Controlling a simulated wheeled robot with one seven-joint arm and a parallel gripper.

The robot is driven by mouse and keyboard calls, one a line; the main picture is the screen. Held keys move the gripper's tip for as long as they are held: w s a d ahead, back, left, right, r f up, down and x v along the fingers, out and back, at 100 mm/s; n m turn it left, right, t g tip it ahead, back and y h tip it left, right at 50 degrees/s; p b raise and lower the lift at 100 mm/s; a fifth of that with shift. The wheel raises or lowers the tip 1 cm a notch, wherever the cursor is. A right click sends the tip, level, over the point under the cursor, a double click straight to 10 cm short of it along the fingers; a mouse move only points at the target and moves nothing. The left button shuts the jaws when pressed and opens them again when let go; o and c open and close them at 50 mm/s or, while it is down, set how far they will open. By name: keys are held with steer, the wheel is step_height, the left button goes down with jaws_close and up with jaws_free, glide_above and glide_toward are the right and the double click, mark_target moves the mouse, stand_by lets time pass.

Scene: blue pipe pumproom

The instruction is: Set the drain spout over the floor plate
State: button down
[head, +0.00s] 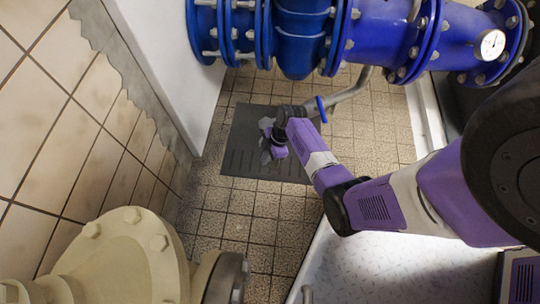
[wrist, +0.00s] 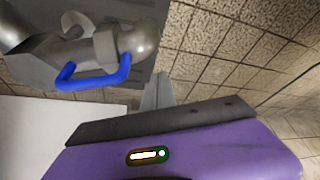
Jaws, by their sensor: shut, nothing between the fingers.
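The drain spout (head: 350,92) is a grey metal pipe slanting down left below the blue pipework. Its blue handle (head: 321,109) stands upright beside my wrist, and my arm hides the spout's lower end. In the wrist view the spout (wrist: 125,40) and blue handle (wrist: 95,78) fill the upper left. The dark floor plate (head: 240,155) lies flat on the tiles, partly covered by my arm. My gripper (head: 266,154) is above the plate in the head view, left of the handle. Its fingers (wrist: 160,90) are shut and empty, apart from the handle.
Large blue flanged pipes (head: 300,35) with a gauge (head: 492,44) cross the top. A cream flanged pipe (head: 125,260) stands at the lower left. A white wall panel (head: 175,70) and a tiled wall (head: 75,120) bound the left. Tiles below the plate are clear.

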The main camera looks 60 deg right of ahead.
step_height(320, 180, up, 10)
steer(key=d+p, duration=0.1)
steer(key=p, duration=0.4)
steer(key=shift+s+r, duration=0.15)
steer(key=shift+s, duration=0.25)
steer(key=shift+d, duration=0.1)
